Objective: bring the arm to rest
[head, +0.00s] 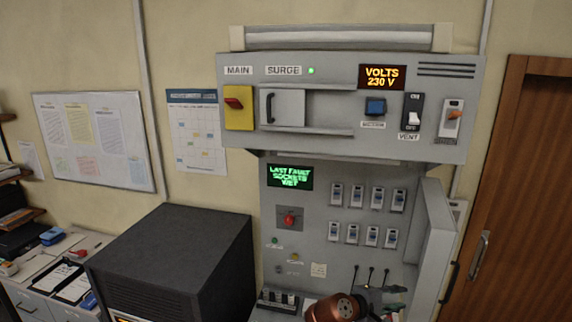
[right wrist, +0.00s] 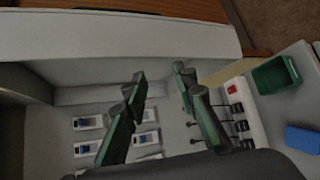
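My right gripper (head: 395,298) shows at the bottom of the head view, low in front of the console's lower panel, beside the open cabinet door (head: 436,240). In the right wrist view its two green-and-grey fingers (right wrist: 160,78) stand apart with nothing between them. Beyond them are the panel's breakers (right wrist: 88,122) and a row of black plugs or leads (right wrist: 237,110). My left gripper is not in view.
The console (head: 345,110) has an overhanging upper box with switches and a VOLTS 230 V display (head: 382,77). A black cabinet (head: 175,255) stands left. In the right wrist view, a green bin (right wrist: 275,75) and a blue object (right wrist: 302,139) lie at the right.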

